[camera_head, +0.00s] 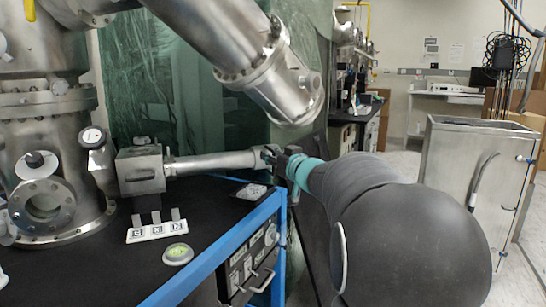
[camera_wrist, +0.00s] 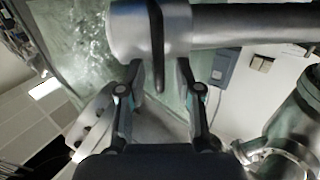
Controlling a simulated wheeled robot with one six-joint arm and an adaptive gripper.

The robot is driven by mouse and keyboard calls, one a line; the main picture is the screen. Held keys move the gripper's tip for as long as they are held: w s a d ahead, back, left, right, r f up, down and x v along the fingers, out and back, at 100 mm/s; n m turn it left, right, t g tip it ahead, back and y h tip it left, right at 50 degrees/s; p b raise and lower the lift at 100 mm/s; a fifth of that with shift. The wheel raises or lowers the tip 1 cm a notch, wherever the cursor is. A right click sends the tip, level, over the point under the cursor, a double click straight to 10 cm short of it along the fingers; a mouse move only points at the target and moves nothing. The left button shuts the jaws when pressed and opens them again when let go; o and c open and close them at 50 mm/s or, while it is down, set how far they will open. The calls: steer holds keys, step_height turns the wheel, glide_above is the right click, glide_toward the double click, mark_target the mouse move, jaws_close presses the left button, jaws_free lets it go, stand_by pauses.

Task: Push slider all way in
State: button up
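The slider (camera_head: 215,162) is a long silver rod that runs level to the right from a metal block (camera_head: 140,171) on the vacuum chamber. A good length of it shows outside the block. In the wrist view the slider (camera_wrist: 240,25) is a grey cylinder across the top, with a thicker left end and a narrow dark band (camera_wrist: 157,45). My gripper (camera_head: 272,155) is at the slider's right end. In the wrist view my gripper (camera_wrist: 159,65) has its fingers apart, one on each side of the dark band. Contact with the slider cannot be told.
A large slanted steel tube (camera_head: 250,70) hangs above the slider. A black bench with a blue frame (camera_head: 215,262) lies below, bearing a white marker plate (camera_head: 157,231) and a round level (camera_head: 178,254). A metal cabinet (camera_head: 465,185) stands at the right.

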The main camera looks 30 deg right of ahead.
jaws_close()
